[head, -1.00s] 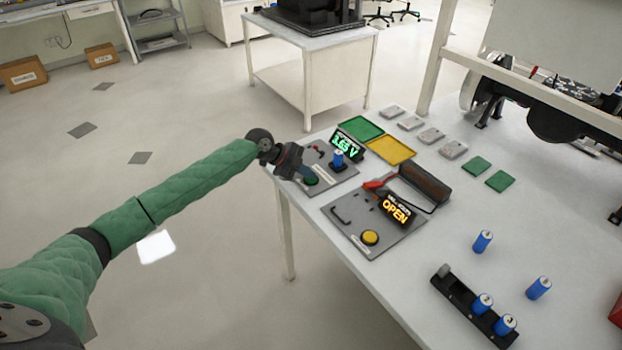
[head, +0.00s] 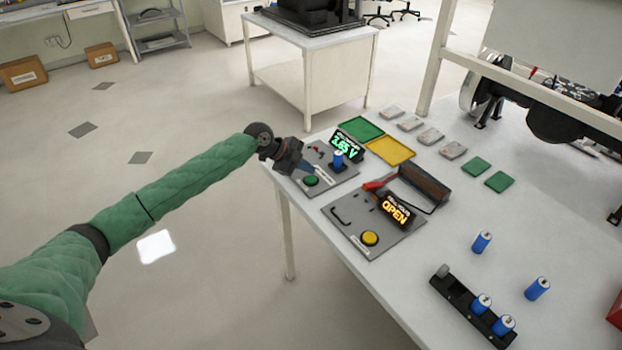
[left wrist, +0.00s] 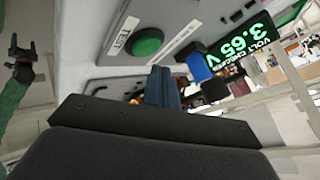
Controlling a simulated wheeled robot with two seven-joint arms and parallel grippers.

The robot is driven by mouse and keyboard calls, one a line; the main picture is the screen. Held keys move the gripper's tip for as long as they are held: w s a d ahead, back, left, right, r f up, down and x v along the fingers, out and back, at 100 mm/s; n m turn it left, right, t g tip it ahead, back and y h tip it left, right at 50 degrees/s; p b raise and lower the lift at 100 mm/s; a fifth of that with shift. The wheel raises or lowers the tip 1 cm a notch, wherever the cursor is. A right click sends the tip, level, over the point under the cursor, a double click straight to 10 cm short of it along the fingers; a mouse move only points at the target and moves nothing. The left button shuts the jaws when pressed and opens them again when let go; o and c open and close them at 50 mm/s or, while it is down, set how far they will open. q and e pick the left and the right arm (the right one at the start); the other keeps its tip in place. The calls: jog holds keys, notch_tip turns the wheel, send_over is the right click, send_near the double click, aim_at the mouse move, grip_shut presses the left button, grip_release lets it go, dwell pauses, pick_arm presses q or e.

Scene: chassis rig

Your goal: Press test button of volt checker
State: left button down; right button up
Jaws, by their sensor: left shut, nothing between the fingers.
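The volt checker (head: 331,182) is a grey panel at the table's left edge. Its lit green display (head: 346,145) reads 3.65 V, and a blue cell (head: 338,160) stands upright in it. Its round green test button (head: 311,181) is in full view. In the left wrist view the button (left wrist: 148,41) sits beside a TEST label. My left gripper (head: 309,169) is shut and empty, its blue-grey fingertips just above and beside the button, seemingly apart from it. The fingers also show in the left wrist view (left wrist: 160,87). My right gripper (left wrist: 22,52) shows far left there, its fingers apart.
A second panel with a yellow button (head: 370,238) and an OPEN display (head: 395,209) is to the right. Green (head: 361,129) and yellow (head: 390,151) trays lie behind. A black cell holder (head: 470,308) and loose blue cells (head: 482,242) are at the front right.

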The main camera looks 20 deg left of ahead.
aim_at(307, 179)
pick_arm(q)
jog(key=shift+r+p, duration=0.65)
jog(key=shift+r, duration=1.5)
